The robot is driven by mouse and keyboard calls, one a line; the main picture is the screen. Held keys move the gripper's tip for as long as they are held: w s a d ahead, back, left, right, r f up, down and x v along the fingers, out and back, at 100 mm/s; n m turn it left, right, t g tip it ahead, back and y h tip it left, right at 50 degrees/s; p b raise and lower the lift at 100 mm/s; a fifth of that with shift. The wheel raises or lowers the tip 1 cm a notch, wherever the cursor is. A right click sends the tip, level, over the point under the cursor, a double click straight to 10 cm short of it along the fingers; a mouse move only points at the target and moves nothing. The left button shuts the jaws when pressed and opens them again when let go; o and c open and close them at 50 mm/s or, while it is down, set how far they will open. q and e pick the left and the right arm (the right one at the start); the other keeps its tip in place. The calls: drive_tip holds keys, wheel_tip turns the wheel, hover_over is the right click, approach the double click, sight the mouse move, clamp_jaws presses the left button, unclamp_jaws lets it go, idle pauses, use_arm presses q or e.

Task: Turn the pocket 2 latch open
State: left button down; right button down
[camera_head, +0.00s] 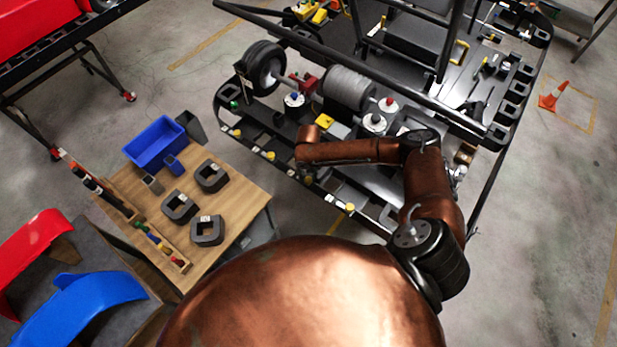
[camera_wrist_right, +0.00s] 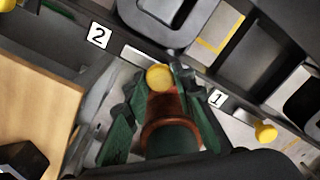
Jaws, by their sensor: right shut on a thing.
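The pocket 2 latch shows as a round yellow knob (camera_wrist_right: 158,76) just right of the white "2" label (camera_wrist_right: 98,36) in the right wrist view. My right gripper (camera_wrist_right: 163,90) has its green fingers on both sides of this knob and is shut on it. How far the latch is turned I cannot tell. In the head view my right arm reaches left over the kart stand's near rail (camera_head: 330,193); its gripper is mostly hidden below the wrist. My left gripper is out of view.
Another yellow knob (camera_wrist_right: 265,132) sits beside the "1" label (camera_wrist_right: 217,97). Dark frame bars and pockets line the rail. A wooden table (camera_head: 245,190) with a blue bin (camera_head: 155,143) and dark ring-shaped parts stands at the left.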

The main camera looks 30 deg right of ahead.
drive_tip(key=shift+w+r, duration=0.1)
idle(0.4)
drive_tip(key=c, duration=1.6)
unclamp_jaws()
